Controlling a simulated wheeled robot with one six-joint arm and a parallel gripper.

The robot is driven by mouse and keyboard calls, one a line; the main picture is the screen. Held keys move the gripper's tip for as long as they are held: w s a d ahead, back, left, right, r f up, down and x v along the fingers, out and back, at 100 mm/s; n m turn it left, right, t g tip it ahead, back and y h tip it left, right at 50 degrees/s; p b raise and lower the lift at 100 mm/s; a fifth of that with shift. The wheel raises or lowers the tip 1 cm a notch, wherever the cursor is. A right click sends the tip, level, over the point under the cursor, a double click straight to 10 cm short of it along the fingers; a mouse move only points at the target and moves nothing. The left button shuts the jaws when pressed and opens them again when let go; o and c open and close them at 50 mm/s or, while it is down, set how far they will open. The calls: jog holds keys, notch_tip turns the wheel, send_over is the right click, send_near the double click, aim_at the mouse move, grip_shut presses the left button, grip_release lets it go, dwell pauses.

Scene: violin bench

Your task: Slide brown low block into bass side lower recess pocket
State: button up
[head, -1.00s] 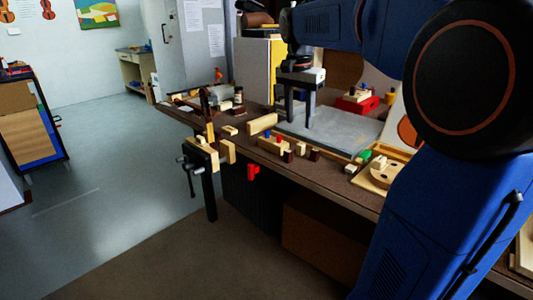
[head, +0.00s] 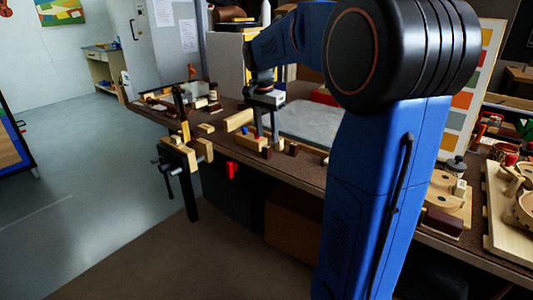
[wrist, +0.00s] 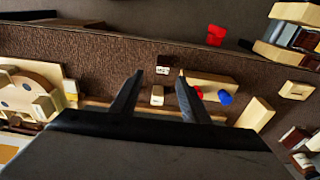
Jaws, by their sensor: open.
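My gripper (head: 267,123) is open and points down above the bench in the head view. In the wrist view my gripper (wrist: 161,78) has its two fingers apart with nothing held. A small dark brown block (wrist: 162,62) with a pale marked face lies just beyond the fingertips. A pale block (wrist: 157,95) shows between the fingers. In the head view small dark brown blocks (head: 293,149) stand near the bench's front edge. A wooden board with round holes (wrist: 30,82) lies at the left of the wrist view; I cannot make out which recess is the bass side lower one.
A wooden block (wrist: 214,80) with red and blue pegs lies beside the right finger. A vise (head: 178,158) and a red clamp (head: 232,170) are at the bench's front. A longer dark brown block (head: 441,223) lies at the right. A grey mat (head: 310,122) is mostly bare.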

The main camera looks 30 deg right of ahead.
aim_at(267, 147)
jog(key=shift+w+d+f, duration=0.1)
jog(key=shift+w+f, duration=0.05)
jog(key=shift+f, duration=1.55)
jog(key=shift+w+d+f, duration=0.1)
jog(key=shift+w+f, duration=0.05)
jog(key=shift+f, duration=1.55)
jog(key=shift+a, duration=0.1)
grip_shut()
